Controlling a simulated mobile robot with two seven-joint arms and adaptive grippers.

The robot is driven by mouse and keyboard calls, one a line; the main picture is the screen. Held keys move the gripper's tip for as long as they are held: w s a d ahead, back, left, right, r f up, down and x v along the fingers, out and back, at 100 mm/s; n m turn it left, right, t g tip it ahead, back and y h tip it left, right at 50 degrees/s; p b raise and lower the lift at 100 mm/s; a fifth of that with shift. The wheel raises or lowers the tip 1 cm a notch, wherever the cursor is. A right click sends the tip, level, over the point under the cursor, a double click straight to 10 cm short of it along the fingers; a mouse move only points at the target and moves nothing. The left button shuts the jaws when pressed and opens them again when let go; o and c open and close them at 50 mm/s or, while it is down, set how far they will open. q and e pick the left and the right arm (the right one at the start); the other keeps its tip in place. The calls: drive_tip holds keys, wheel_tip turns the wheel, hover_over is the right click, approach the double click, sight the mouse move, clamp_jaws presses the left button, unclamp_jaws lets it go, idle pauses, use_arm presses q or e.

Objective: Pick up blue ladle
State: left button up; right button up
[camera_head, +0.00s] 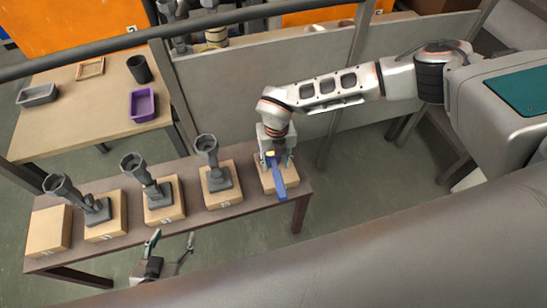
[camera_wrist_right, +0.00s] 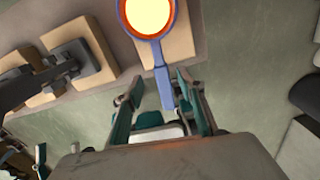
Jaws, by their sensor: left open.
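The blue ladle (camera_head: 279,184) is on the rightmost wooden block of the bench, partly hidden under my right gripper in the head view. In the right wrist view its round bowl holds a glowing yellow-orange content and its blue handle (camera_wrist_right: 161,75) points toward my gripper. My right gripper (camera_head: 277,161) is open, and it also shows in the right wrist view (camera_wrist_right: 158,88). Its fingers stand apart on either side of the handle end, with visible gaps. My left gripper (camera_head: 170,244) is open and empty in front of the bench, away from the ladle.
Several wooden blocks (camera_head: 47,232) line the bench, some carrying dark grey stands (camera_head: 219,178) with upright cups. A rear table (camera_head: 75,115) holds a purple bin (camera_head: 143,105), a grey bin (camera_head: 37,94) and a black cup (camera_head: 139,68). A grey partition (camera_head: 250,100) stands behind the bench.

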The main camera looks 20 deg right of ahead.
sight(277, 172)
wheel_tip(277, 172, down, 7)
drive_tip(key=shift+s+d+f, duration=0.1)
drive_tip(key=shift+s+f, duration=0.05)
drive_tip(key=shift+f, duration=0.05)
clamp_jaws()
idle(0.3)
